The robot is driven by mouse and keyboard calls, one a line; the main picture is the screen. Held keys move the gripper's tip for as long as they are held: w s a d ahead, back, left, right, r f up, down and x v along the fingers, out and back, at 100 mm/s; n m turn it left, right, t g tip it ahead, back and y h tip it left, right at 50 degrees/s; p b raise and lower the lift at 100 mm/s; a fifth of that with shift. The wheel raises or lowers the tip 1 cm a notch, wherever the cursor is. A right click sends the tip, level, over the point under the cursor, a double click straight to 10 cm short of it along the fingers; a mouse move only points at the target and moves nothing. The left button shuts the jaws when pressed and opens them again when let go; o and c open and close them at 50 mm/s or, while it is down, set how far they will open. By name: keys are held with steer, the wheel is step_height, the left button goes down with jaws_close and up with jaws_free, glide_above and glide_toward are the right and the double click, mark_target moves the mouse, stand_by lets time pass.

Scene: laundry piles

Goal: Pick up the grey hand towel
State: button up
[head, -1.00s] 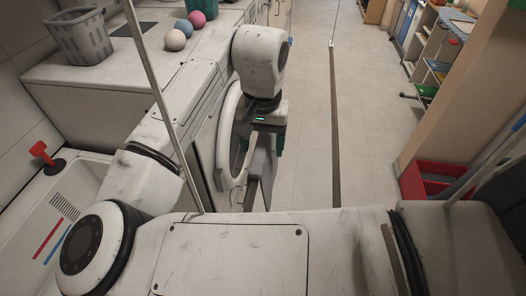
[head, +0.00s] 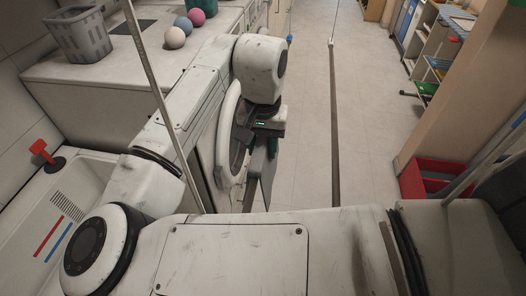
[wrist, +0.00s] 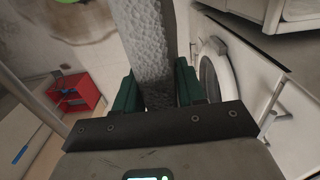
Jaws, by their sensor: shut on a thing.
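The grey hand towel (wrist: 147,45) runs as a textured grey strip between the two green fingers of my gripper (wrist: 156,88) in the wrist view. The gripper is shut on it. In the head view the towel (head: 259,172) hangs below my gripper (head: 262,146), in front of the round washer door. Its lower end is partly hidden by my own body, so I cannot tell whether it touches anything.
The round washer door (wrist: 209,75) is close on the right in the wrist view. A red crate (head: 432,178) stands on the floor at the right. A grey basket (head: 78,34) and several balls sit on the counter. The central aisle floor is clear.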

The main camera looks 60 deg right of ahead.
steer(key=shift+c, duration=0.6)
step_height(320, 180, up, 18)
steer(key=shift+b, duration=0.3)
